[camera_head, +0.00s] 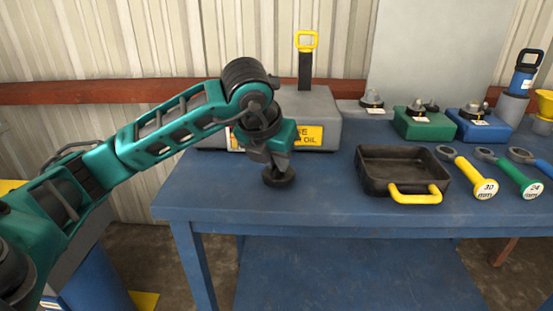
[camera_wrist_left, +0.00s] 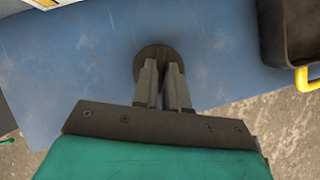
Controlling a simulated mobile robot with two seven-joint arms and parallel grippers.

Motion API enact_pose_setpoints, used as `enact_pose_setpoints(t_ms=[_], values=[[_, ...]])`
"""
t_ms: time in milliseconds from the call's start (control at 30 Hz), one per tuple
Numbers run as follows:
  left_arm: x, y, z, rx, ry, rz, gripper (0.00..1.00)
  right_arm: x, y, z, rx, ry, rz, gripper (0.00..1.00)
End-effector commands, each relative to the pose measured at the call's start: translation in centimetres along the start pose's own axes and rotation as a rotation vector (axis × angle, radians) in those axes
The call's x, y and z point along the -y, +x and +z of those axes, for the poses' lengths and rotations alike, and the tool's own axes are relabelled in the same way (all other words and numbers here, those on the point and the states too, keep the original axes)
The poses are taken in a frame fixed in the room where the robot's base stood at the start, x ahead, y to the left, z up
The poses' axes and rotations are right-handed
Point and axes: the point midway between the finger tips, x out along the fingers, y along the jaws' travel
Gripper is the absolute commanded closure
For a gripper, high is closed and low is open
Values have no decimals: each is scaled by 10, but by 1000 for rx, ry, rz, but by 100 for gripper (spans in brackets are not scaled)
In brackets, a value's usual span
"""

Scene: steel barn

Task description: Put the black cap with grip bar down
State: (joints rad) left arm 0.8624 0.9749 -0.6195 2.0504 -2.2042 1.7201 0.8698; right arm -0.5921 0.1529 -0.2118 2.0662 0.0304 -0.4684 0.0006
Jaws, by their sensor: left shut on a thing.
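The black cap (camera_head: 278,177) is a dark round disc at the tip of my left gripper (camera_head: 278,164), near the left part of the blue table's front edge. In the left wrist view the cap (camera_wrist_left: 158,60) shows as a dark round shape beyond and between the two grey fingers of my left gripper (camera_wrist_left: 160,70). The fingers are close together and shut on its grip bar, which they hide. I cannot tell whether the cap touches the tabletop. My right gripper is not in view.
The blue table (camera_head: 320,190) has free surface around the cap. A grey box with a yellow oil label (camera_head: 308,135) stands behind it. A black tray with a yellow handle (camera_head: 403,170) lies to the right, then several wrenches (camera_head: 470,175). Green (camera_head: 417,125) and blue (camera_head: 478,125) boxes stand behind.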

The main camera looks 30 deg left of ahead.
Motion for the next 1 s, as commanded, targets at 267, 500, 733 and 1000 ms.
enact_pose_setpoints(t_ms=[267,500,733,1000], values=[[0,1,0,-1,0,0,73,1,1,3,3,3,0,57],[0,1,0,-1,0,-1,62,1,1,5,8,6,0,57],[0,-7,1,2,0,-1,62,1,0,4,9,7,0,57],[0,-61,2,5,1,-1,62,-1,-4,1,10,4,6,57]])
